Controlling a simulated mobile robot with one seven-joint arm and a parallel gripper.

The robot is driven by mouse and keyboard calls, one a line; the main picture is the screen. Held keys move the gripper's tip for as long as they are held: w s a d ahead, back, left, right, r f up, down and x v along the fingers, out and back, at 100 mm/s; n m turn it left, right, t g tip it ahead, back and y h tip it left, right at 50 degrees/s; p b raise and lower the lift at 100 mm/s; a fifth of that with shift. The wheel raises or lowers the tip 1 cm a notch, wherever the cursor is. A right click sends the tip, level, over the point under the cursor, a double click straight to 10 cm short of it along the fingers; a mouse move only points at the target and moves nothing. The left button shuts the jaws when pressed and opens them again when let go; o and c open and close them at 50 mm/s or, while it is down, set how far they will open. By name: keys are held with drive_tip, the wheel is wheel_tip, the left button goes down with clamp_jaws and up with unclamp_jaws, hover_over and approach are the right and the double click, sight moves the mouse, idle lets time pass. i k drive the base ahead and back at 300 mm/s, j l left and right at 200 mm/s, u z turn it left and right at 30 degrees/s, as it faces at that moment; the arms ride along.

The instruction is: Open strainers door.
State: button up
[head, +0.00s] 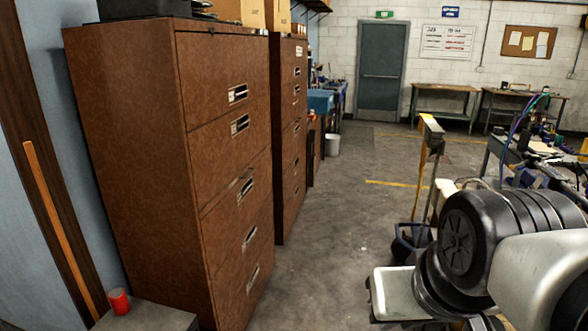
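No door or label that I can read as "strainers" shows in the head view. A tall brown cabinet (135,150) stands close at the left, with several stacked fronts that look like drawers, each with a recessed metal handle (240,124). All its fronts look shut. A second brown cabinet (287,150) of the same kind stands just behind it, also shut. A grey door (381,75) with a horizontal bar is shut in the far wall. My arm shows at the lower right, apart from the cabinets. I cannot make out my gripper's fingers.
The grey concrete floor (325,235) is clear between the cabinets and my arm. A red cup (120,301) stands on a low grey surface at the lower left. A yellow upright piece of equipment (427,150) and a cluttered bench are at the right. A white bucket (332,144) stands farther back.

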sight(219, 75)
drive_tip(key=i, duration=1.6)
drive_tip(key=i+l+u, duration=0.15)
drive_tip(key=i, duration=0.55)
drive_tip(key=i+l+u, duration=0.15)
drive_tip(key=i, duration=0.6)
